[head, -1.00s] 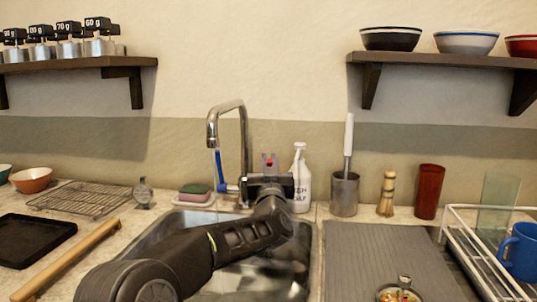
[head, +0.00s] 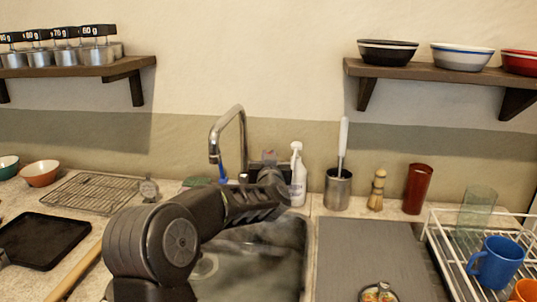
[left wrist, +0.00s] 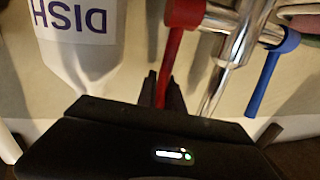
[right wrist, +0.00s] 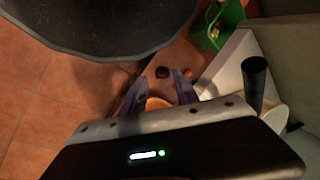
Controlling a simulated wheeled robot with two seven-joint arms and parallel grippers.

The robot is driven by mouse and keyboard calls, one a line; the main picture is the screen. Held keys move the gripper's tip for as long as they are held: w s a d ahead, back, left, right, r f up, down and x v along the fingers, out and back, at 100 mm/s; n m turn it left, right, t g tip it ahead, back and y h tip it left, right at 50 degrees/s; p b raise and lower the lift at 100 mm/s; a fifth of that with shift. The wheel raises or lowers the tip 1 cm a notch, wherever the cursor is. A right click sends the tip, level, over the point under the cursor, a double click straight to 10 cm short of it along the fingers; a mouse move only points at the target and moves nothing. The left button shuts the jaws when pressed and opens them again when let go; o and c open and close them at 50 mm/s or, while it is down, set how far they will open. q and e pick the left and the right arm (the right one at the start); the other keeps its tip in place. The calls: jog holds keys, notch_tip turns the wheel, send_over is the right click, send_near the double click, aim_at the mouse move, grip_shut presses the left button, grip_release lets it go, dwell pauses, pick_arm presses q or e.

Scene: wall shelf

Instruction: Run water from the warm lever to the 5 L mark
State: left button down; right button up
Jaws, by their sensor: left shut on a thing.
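The chrome faucet (head: 241,140) stands behind the sink (head: 262,255), its spout curving to the left. My left gripper (head: 266,172) is at the faucet's right side. In the left wrist view my left gripper (left wrist: 165,90) is shut on the red lever (left wrist: 163,75), which runs down between its fingers. The blue lever (left wrist: 265,82) hangs free to the right; it also shows in the head view (head: 222,172). My arm covers part of the sink. I make out no water stream and no 5 L mark. My right gripper (right wrist: 158,92) is open, over the floor area.
A white dish soap bottle (head: 298,180) stands close right of the left gripper. A steel utensil cup (head: 338,189), a grey mat (head: 365,255) and a dish rack (head: 455,255) lie right. A wire rack (head: 90,193) and black tray (head: 42,240) lie left.

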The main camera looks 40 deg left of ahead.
pick_arm(q)
jog(key=c, duration=1.5)
grip_release()
jog(key=shift+v, duration=3.85)
jog(key=shift+f, duration=0.1)
